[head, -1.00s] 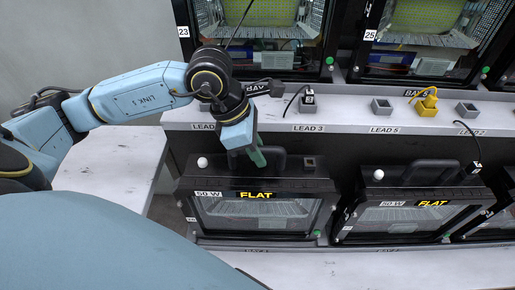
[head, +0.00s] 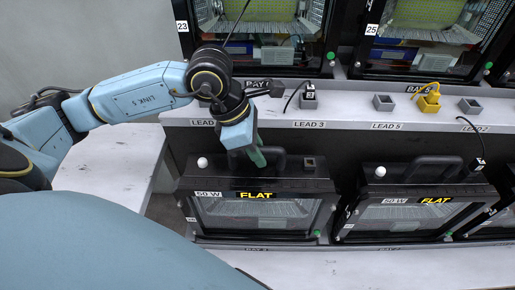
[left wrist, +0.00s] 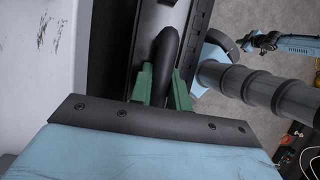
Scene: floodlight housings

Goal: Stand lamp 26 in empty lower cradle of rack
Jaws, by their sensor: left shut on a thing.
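My left gripper (head: 257,158) comes down from above and is shut on the black handle of a lamp (head: 312,185) marked 50 W and FLAT. The lamp is upright at the left of the lower rack row. A small number tag is at its lower left corner, too small to read surely. In the left wrist view, the green fingers of the gripper (left wrist: 162,90) lie on both sides of the dark handle (left wrist: 168,48). The cradle under the lamp is hidden, so I cannot tell whether it is fully seated. My right gripper is not visible.
A second 50 W FLAT lamp (head: 405,190) stands to the right, with a third cut off beyond. Above runs a pale shelf (head: 345,125) with sockets and a yellow plug (head: 429,102). Lamps 23 (head: 262,60) and 25 (head: 415,70) stand on the upper level.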

